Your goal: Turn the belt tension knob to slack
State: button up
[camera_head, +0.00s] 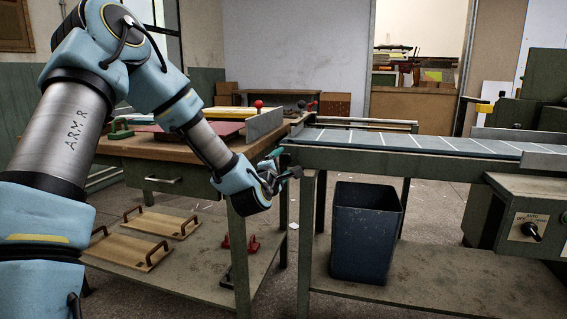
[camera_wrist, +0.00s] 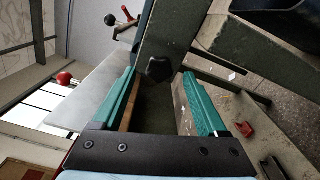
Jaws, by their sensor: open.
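A black lobed knob (camera_wrist: 158,69), seen in the wrist view, sits on the grey-green metal end of the feeder frame. I take it to be the belt tension knob. My gripper (camera_wrist: 159,76) is open, with one teal finger on each side of the knob in that view. I cannot tell whether the fingers reach around it or stop short; no contact shows. In the head view my gripper (camera_head: 284,167) is at the near left end of the conveyor (camera_head: 400,142), where the knob is hard to make out. No setting mark on the knob is readable.
A wooden workbench (camera_head: 150,148) stands close on the left. A dark bin (camera_head: 365,232) stands on the shelf under the conveyor. A control box with a black selector (camera_head: 531,231) is at the right. Red clamps (camera_wrist: 246,129) lie on the lower shelf.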

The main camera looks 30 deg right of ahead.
jog(key=v, duration=0.9)
jog(key=w+a+f+m+g+y, duration=0.1)
jog(key=a+f+m+g+y, duration=0.3)
jog(key=a, duration=0.6)
jog(key=a+f+m+g+y, duration=0.2)
jog(key=a+f+m+y, duration=0.3)
jog(key=a, duration=0.4)
jog(key=s+a+m+g+y, duration=0.25)
jog(key=s+a, duration=0.35)
jog(key=a, duration=0.3)
jog(key=s+a+m+g+y, duration=0.1)
jog(key=s+a+m+g, duration=0.15)
jog(key=s+a, duration=0.4)
notch_tip(320, 180, up, 28)
jog(key=w+a+p, duration=0.1)
jog(key=a+p, duration=0.1)
jog(key=p, duration=2.6)
jog(key=shift+g, duration=0.3)
jog(key=shift+h, duration=0.25)
